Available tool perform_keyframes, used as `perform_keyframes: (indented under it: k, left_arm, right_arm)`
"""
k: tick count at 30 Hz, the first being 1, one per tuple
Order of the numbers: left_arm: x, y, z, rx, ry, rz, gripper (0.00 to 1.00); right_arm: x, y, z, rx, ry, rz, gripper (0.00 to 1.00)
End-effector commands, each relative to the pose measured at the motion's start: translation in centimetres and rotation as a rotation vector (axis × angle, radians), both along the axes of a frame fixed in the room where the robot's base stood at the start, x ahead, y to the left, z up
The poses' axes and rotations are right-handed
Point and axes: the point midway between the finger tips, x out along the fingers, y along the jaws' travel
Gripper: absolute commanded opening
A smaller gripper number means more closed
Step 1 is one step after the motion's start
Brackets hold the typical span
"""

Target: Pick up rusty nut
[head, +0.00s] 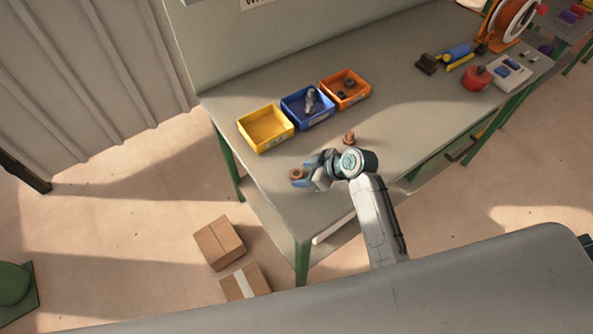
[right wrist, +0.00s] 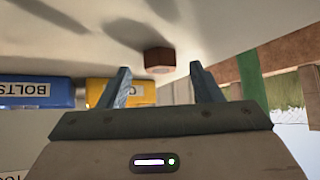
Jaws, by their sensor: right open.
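A rusty brown nut (head: 296,174) lies on the grey workbench (head: 300,210) near its left end. My right gripper (head: 303,170) is open, with its fingertips close to this nut. In the right wrist view the nut (right wrist: 159,58) shows just beyond and between the two open fingertips (right wrist: 162,80). I cannot tell whether either finger touches it. A second rusty brown piece (head: 349,138) lies on the bench just behind my right wrist. My left gripper is not in view.
A yellow bin (head: 265,147), a blue bin (head: 320,118) holding bolts and an orange bin (head: 354,98) holding dark nuts stand in a row behind the gripper. Tools and a red round object (head: 476,79) lie farther right. Cardboard boxes (head: 219,243) sit on the floor.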

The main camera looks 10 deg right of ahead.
Motion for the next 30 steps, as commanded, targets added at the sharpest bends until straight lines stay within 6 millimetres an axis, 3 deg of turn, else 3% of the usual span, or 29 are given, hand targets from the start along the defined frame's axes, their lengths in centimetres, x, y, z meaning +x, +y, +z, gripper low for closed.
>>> perform_keyframes:
  k: [12, 20, 30]
  left_arm:
    - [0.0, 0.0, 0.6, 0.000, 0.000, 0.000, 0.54]
    - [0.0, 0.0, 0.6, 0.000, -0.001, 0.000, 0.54]
    - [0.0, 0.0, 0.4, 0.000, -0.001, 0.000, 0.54]
  right_arm:
    - [0.7, 0.9, -1.2, 0.000, -0.001, -0.001, 0.59]
    - [0.7, 0.9, -1.1, 0.001, -0.001, -0.001, 0.09]
    - [0.7, 0.9, -1.0, 0.001, -0.002, -0.001, 0.08]
